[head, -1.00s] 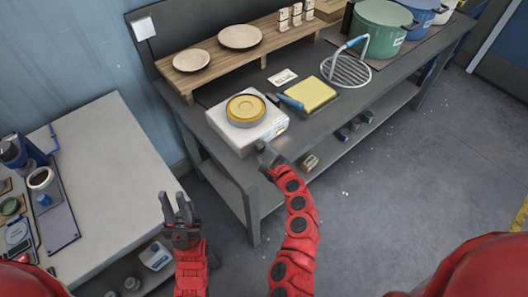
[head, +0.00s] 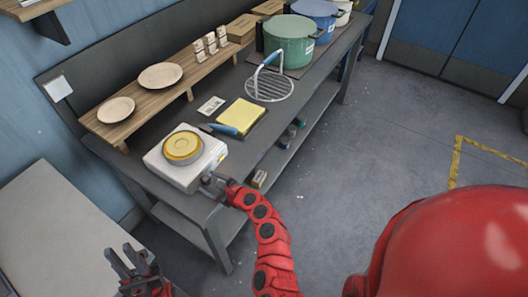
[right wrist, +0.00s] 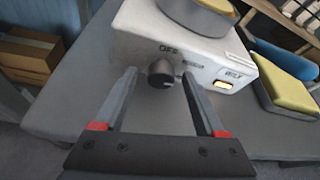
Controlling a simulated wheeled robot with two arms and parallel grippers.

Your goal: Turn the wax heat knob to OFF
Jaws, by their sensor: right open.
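The wax heater (head: 180,172) is a white box with a round pot of yellow wax (head: 183,146) on top, near the front edge of the dark bench. In the right wrist view its front face shows a dark round knob (right wrist: 161,73), with OFF printed above it and MELT to the right beside a lit yellow switch (right wrist: 222,85). The knob's pointer direction is too small to tell surely. My right gripper (right wrist: 166,92) is open, its fingers on either side of the knob, apparently not touching it. My left gripper (head: 128,264) is open and empty at the lower left.
A wooden shelf (head: 150,95) with two plates stands behind. Pots (head: 290,42) stand farther back.

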